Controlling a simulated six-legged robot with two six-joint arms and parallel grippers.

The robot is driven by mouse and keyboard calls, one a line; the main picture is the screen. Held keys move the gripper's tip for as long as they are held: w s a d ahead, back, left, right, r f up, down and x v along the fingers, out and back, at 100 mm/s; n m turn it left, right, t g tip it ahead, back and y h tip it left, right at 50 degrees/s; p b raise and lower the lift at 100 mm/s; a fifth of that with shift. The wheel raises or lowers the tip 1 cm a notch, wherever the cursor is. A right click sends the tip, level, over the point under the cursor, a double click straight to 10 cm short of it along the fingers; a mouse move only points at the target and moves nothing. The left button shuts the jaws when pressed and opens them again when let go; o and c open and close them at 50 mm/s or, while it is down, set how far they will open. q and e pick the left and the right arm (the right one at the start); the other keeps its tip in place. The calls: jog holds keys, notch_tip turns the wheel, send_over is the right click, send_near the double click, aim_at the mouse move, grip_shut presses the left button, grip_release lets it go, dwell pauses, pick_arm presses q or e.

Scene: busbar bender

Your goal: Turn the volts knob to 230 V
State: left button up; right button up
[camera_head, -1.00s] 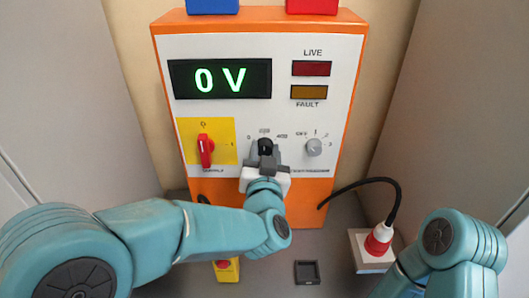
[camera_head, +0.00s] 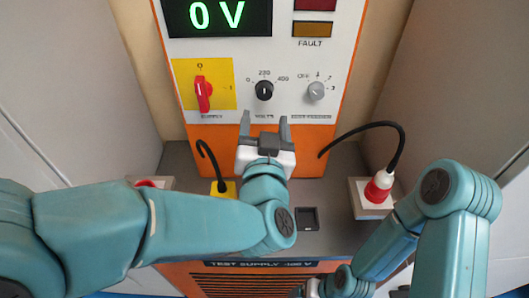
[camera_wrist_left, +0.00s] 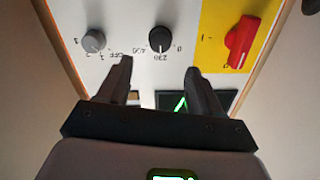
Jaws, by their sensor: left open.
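The black volts knob (camera_head: 264,90) is in the middle of the white panel, with 0, 230 and 400 marked around it. Its pale mark seems to point at 230. In the left wrist view the knob (camera_wrist_left: 160,39) appears upside down, beyond the fingertips. My left gripper (camera_head: 264,122) is open and empty, just below the knob and apart from it; its two fingers also show in the left wrist view (camera_wrist_left: 158,76). The display (camera_head: 217,16) reads 0 V. My right arm's end (camera_head: 312,288) is at the bottom edge, its fingers not clear.
The red supply switch (camera_head: 203,93) on a yellow plate is left of the knob, and a grey selector knob (camera_head: 316,91) is right of it. A red plug (camera_head: 379,187) with a black cable stands at right. Grey walls flank the panel.

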pick_arm(q)
jog(key=s, duration=0.7)
jog(key=shift+b, duration=0.4)
jog(key=shift+s, duration=0.1)
